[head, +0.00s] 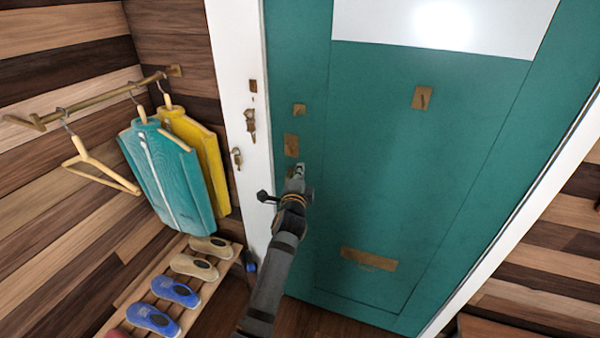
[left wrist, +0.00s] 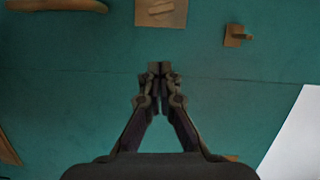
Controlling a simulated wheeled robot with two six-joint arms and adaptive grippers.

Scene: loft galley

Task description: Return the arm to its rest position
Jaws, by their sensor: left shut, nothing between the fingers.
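My left arm (head: 268,285) reaches up from the bottom of the head view toward the teal door (head: 400,180). My left gripper (head: 298,170) is in front of the door's left side, just below a brass plate (head: 291,145). In the left wrist view the gripper (left wrist: 154,68) has its fingertips together, with nothing between them. The teal door surface (left wrist: 80,110) fills the background there. I cannot tell whether the fingertips touch the door. My right gripper is not in view.
A white door frame (head: 235,80) with brass fittings stands left of the arm. Teal (head: 165,180) and yellow (head: 200,150) jackets and a bare hanger (head: 100,170) hang from a rail. Several shoes lie on a slatted rack (head: 205,290) below. A brass letter slot (head: 369,259) is low on the door.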

